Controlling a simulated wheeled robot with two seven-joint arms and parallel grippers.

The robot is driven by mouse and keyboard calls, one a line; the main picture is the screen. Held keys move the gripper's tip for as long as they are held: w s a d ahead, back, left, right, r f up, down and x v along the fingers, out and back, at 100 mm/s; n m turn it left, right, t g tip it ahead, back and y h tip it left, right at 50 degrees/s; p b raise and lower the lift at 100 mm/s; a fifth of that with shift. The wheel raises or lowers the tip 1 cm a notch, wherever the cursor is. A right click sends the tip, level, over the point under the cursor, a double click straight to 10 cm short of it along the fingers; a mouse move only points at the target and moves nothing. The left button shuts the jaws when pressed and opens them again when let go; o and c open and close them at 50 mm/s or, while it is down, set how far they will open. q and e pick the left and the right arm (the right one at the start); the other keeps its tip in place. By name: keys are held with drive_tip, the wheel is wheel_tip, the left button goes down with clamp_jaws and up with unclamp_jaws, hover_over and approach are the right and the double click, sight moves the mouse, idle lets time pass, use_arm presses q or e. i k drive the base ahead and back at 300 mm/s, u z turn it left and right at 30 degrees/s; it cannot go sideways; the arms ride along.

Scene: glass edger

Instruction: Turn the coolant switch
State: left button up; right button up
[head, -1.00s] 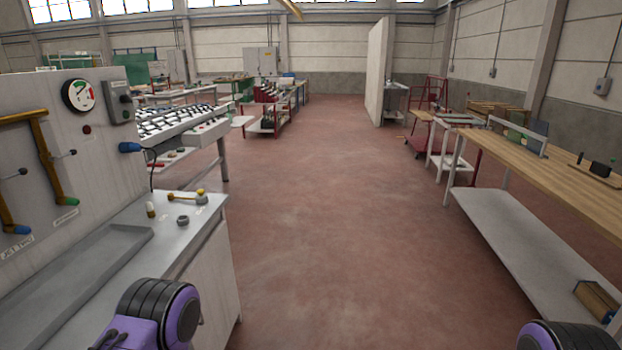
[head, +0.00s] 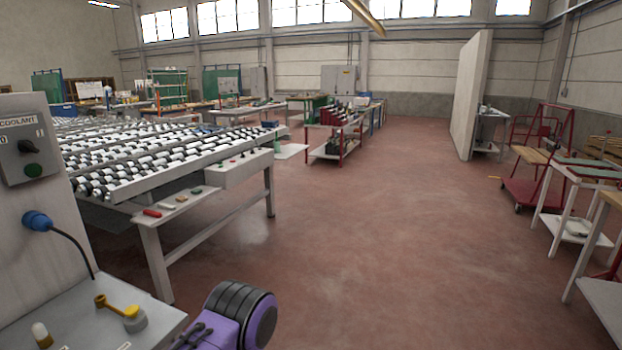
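The coolant switch (head: 27,146) is a black knob on a grey box labelled COOLANT, on the panel at the left edge of the head view. A green round button (head: 33,170) sits below the knob. The box's left side is close to the picture edge. A purple and black part of my arm shows at the bottom, right of the grey bench and apart from the switch. Neither gripper is in view.
A blue plug (head: 37,221) with a black cable juts from the panel below the switch. The grey bench top (head: 70,310) holds a yellow-handled valve (head: 122,308) and a small bottle (head: 41,335). A roller table (head: 200,155) stands behind. Red floor (head: 370,240) is clear to the right.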

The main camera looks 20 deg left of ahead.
sight(25, 146)
drive_tip(key=i, duration=0.75)
drive_tip(key=u, duration=2.9)
